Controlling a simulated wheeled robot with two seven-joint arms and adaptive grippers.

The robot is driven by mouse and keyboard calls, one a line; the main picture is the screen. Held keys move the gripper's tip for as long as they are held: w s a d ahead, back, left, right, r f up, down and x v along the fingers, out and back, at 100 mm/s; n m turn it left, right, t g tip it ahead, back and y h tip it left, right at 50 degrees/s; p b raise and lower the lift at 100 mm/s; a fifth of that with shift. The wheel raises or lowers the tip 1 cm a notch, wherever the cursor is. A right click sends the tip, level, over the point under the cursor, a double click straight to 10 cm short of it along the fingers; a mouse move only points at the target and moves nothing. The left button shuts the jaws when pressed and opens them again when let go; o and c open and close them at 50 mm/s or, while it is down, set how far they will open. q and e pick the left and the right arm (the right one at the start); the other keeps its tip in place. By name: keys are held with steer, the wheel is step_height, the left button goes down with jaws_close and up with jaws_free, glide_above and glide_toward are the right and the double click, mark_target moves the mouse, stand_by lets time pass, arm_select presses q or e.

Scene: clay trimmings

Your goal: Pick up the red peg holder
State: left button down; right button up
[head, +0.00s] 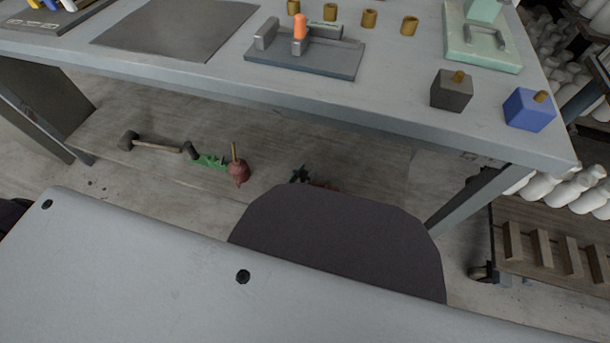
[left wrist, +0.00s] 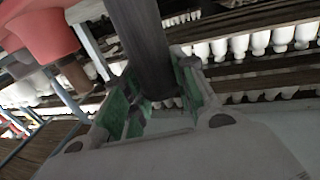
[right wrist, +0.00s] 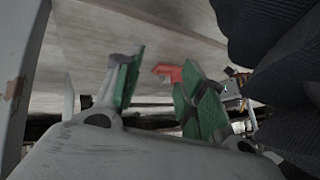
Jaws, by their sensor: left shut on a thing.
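I cannot make out the red peg holder for sure. On the table in the head view, a dark block (head: 451,91) and a blue block (head: 528,110) each carry a short wooden peg. Below the table is a rounded red thing (head: 238,171) with an upright wooden stick. A large red thing (left wrist: 35,35) is at the upper left of the left wrist view, outside the jaws. My left gripper (left wrist: 155,88) is shut on a dark bar (left wrist: 140,35), its far end cut off by the frame. My right gripper (right wrist: 158,78) is open and empty.
The grey table (head: 330,105) also bears a fixture plate (head: 300,64) with an orange peg, several brown cups (head: 369,18) and a pale green stand (head: 484,49). A mallet (head: 150,144) lies below. Racks of white pots (head: 575,185) stand at the right.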

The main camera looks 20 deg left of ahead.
arm_select(q)
step_height(320, 180, up, 6)
steer(key=p, duration=0.3)
steer(key=shift+r, duration=0.2)
steer(key=shift+r+p, duration=0.3)
steer(key=shift+p, duration=0.05)
steer(key=shift+r+p, duration=0.3)
steer(key=shift+r, duration=0.3)
arm_select(e)
steer(key=shift+g+h, duration=0.4)
steer(key=shift+g, duration=0.1)
steer(key=shift+s+d+r, duration=0.1)
steer(key=shift+d+r, duration=0.05)
steer(key=shift+r, duration=0.8)
steer(key=shift+d+r, duration=0.2)
steer(key=shift+r, duration=0.75)
steer(key=shift+s+d+r, duration=0.1)
steer(key=shift+d+r, duration=0.05)
steer(key=shift+r, duration=0.8)
